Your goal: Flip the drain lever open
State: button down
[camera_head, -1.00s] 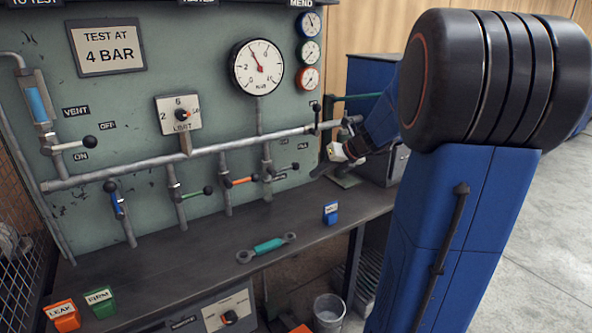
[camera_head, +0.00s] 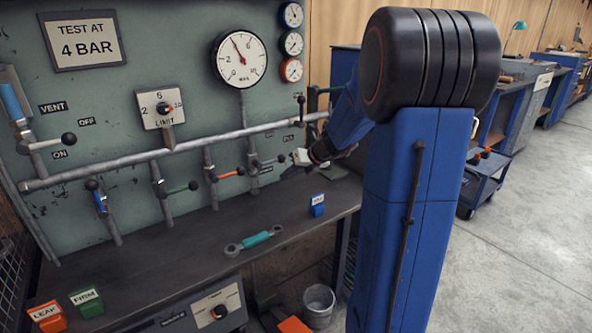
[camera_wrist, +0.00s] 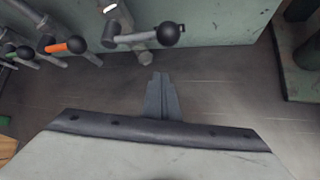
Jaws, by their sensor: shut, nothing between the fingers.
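A grey lever with a black ball knob (camera_head: 268,162) sticks out sideways to the right from the rightmost of the lower branch pipes. It looks like the drain lever, but its small labels are unreadable. In the wrist view this lever (camera_wrist: 150,36) lies level, with its knob just above my fingertips. My gripper (camera_head: 287,172) is shut and empty, a little below and right of the knob in the head view. In the wrist view my gripper (camera_wrist: 160,76) points at the knob, with a small gap seen between them.
Orange (camera_head: 228,174), green (camera_head: 180,189) and blue (camera_head: 98,198) levers stand to the left. An upright black-knobbed lever (camera_head: 301,108) sits on the main pipe above. A teal-handled wrench (camera_head: 255,240) and a blue tag block (camera_head: 317,205) lie on the dark bench (camera_head: 190,240).

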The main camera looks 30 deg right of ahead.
jog(key=shift+w+d+r, duration=0.25)
jog(key=shift+w+r, duration=0.4)
jog(key=shift+r, duration=0.05)
jog(key=shift+w+d+r, duration=0.2)
jog(key=shift+w+r, duration=0.45)
jog(key=shift+d+r, duration=0.1)
